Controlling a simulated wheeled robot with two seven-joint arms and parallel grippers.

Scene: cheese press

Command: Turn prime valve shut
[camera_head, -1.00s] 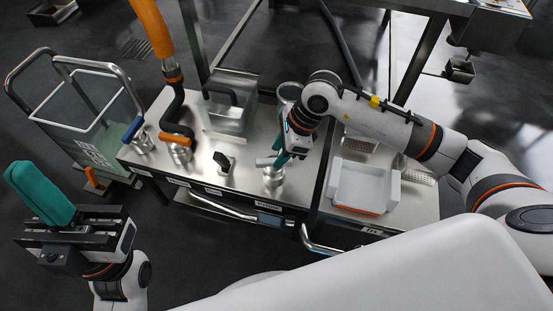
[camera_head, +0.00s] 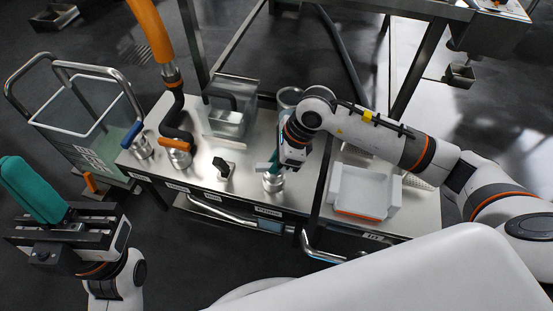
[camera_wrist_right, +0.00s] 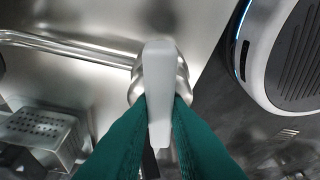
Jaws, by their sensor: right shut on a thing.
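The prime valve (camera_head: 273,182) is a round metal fitting on the steel bench top, above a small front label that is hard to read. My right gripper (camera_head: 277,165) is over it, teal fingers pointing down. In the right wrist view, the teal fingers (camera_wrist_right: 160,115) are shut on the valve's pale grey handle (camera_wrist_right: 159,85), one on each side. The metal valve body (camera_wrist_right: 183,72) shows behind the handle. In the head view my gripper hides most of the handle. My left gripper (camera_head: 32,190), with teal fingers, is at the far left, away from the bench; its finger gap does not show.
A black-handled knob (camera_head: 222,167), an orange-collared hose fitting (camera_head: 177,152) and a blue-handled valve (camera_head: 133,134) stand left on the bench. A white tray (camera_head: 362,190) is to the right. A wheeled cart (camera_head: 85,125) stands at left. A rail (camera_head: 215,208) runs along the bench front.

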